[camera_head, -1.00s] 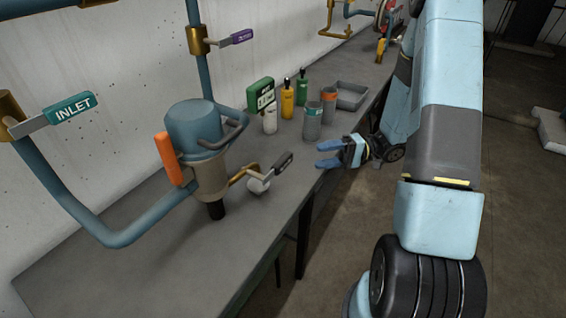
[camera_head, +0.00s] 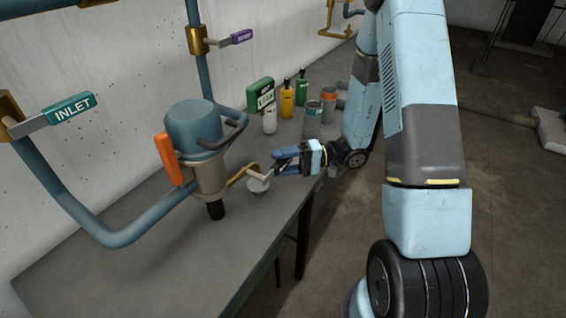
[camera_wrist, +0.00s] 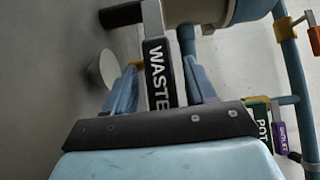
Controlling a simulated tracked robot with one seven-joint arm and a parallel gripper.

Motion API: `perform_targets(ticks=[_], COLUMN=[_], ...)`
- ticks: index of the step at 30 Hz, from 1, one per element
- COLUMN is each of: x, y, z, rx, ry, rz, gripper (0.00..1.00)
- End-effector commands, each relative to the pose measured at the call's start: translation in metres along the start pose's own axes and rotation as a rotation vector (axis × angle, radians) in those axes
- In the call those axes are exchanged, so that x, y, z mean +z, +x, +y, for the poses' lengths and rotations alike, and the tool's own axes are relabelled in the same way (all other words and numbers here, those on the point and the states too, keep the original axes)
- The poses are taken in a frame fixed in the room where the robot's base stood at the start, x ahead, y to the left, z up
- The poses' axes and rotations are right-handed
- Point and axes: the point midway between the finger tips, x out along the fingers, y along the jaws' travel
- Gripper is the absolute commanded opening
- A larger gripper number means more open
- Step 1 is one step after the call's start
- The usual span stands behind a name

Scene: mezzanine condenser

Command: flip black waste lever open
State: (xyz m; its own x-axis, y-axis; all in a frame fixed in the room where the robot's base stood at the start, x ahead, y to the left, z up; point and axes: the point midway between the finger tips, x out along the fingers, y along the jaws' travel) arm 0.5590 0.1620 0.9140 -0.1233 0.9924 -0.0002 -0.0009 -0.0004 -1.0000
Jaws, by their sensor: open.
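The black waste lever (camera_wrist: 158,68), marked WASTE, lies between my two blue fingers in the wrist view. My gripper (camera_head: 284,161) is open around it, with one finger on each side; contact is not clear. In the head view the fingers hide most of the black handle, and only its pale metal stem (camera_head: 263,174) shows. The lever sits at the brass outlet (camera_head: 241,174) on the lower right of the blue-topped vessel (camera_head: 196,126). A small white cup (camera_head: 257,187) is below the outlet, and it shows left of my fingers in the wrist view (camera_wrist: 107,68).
The vessel has an orange handle (camera_head: 168,158). A teal INLET lever (camera_head: 70,108) and a purple lever (camera_head: 237,37) are on pipes by the wall. Bottles (camera_head: 287,99), a green POT box (camera_head: 261,96) and grey canisters (camera_head: 312,119) stand behind my gripper. The near tabletop (camera_head: 90,275) is clear.

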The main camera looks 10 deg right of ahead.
Motion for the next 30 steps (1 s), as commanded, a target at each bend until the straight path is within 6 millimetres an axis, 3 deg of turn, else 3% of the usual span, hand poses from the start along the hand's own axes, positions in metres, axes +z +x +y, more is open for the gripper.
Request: perform_targets(ticks=[6, 23, 30], x=[-0.0001, 0.0001, 0.0003], y=[0.0001, -0.0001, -0.0002], z=[-0.0001, 0.0007, 0.0012], rx=[0.000, 0.002, 0.003], ry=[0.000, 0.001, 0.001], rz=[0.000, 0.000, 0.000], gripper=[0.54, 0.01, 0.00])
